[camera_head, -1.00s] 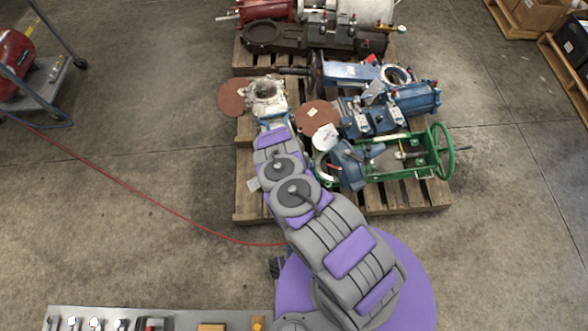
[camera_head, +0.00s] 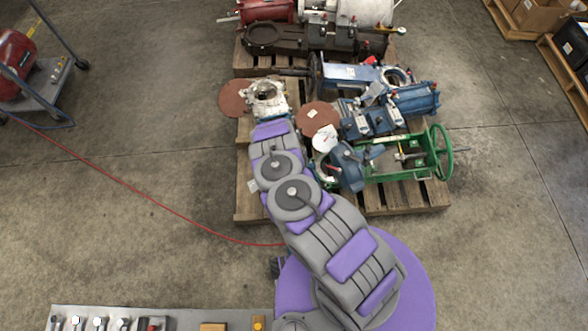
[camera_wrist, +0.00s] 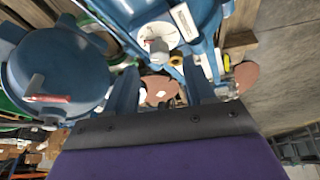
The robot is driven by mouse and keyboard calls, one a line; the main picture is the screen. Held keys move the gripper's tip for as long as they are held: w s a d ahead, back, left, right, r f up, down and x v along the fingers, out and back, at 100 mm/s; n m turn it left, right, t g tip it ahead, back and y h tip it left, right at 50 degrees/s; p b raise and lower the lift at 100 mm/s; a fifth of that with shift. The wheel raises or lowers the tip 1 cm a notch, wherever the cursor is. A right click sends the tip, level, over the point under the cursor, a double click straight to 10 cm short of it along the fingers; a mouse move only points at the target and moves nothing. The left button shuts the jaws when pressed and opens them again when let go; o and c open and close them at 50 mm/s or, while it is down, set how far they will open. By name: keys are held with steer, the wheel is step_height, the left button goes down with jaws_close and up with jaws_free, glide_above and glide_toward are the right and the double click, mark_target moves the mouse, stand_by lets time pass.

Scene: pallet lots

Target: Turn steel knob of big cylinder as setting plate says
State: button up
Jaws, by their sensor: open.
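In the wrist view a grey steel-looking knob (camera_wrist: 158,46) stands on a round white dial (camera_wrist: 150,36) on a blue body. A small white plate (camera_wrist: 185,21) lies beside it; its writing is too small to read. My gripper (camera_wrist: 163,88) is open, its two blue fingers apart and nothing held between them. The knob appears above and beyond the fingers, apart from them. In the head view my fingers cannot be made out beyond my arm. A blue cylinder (camera_head: 415,98) lies on the pallet; I cannot tell which cylinder bears the knob.
A blue round housing with a red-tipped lever (camera_wrist: 47,98) is left of my fingers. The pallet (camera_head: 250,205) also carries a green frame with a handwheel (camera_head: 441,151), a white valve body (camera_head: 266,97) and brown discs (camera_head: 318,117). A red hose (camera_head: 150,198) crosses the open floor.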

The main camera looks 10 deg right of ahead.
steer(key=p+v, duration=0.5)
steer(key=v, duration=0.7)
steer(key=shift+s+r, duration=0.15)
steer(key=shift+r, duration=0.15)
steer(key=shift+a, duration=0.15)
